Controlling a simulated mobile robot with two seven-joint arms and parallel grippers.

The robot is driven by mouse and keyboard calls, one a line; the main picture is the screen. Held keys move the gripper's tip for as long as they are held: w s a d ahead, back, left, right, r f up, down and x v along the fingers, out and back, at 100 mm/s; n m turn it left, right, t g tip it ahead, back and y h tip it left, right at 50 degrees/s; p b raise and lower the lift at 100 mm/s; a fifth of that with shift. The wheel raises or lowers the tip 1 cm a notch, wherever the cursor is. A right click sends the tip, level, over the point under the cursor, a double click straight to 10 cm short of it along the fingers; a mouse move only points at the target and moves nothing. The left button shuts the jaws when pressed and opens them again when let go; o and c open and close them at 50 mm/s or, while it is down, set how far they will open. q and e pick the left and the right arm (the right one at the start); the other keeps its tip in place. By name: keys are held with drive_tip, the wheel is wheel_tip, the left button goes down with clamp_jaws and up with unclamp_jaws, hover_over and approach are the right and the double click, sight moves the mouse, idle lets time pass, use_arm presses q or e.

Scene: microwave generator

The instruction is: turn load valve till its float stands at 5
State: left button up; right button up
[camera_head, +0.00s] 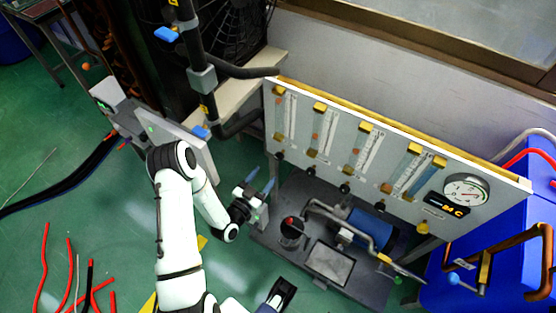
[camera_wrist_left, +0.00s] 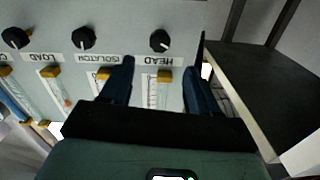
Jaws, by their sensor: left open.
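The load valve is a black knob (camera_wrist_left: 16,38) beside the LOAD label at the left of the left wrist view, where the panel appears upside down. In the head view it seems to be the third knob (camera_head: 344,188) from the left. The load flow tube (camera_wrist_left: 55,88) holds an orange float (camera_wrist_left: 67,103); its scale is too small to read. My left gripper (camera_head: 262,180) is open and empty, in front of the panel's left end. In the left wrist view its blue fingers (camera_wrist_left: 165,60) straddle the HEAD tube in the picture, apart from the load knob.
The HEAD knob (camera_wrist_left: 160,40) and ISOLATOR knob (camera_wrist_left: 83,38) sit in the same row. A round gauge (camera_head: 466,190) is at the panel's right. Below stand a blue cylinder (camera_head: 371,228) and bent pipes. A dark surface (camera_wrist_left: 265,85) lies right in the wrist view.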

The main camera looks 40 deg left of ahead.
sight(278, 158)
use_arm(q)
drive_tip(key=w, duration=0.5)
drive_tip(key=w+a, duration=0.1)
drive_tip(key=w, duration=0.2)
drive_tip(key=shift+w, duration=0.35)
drive_tip(key=c, duration=1.1)
drive_tip(key=shift+o, duration=0.3)
drive_tip(key=shift+f+b, duration=0.1)
drive_tip(key=shift+b, duration=0.3)
drive_tip(key=shift+n, duration=0.4)
drive_tip(key=o, duration=1)
drive_tip(key=shift+o, duration=0.2)
drive_tip(key=shift+s, duration=0.1)
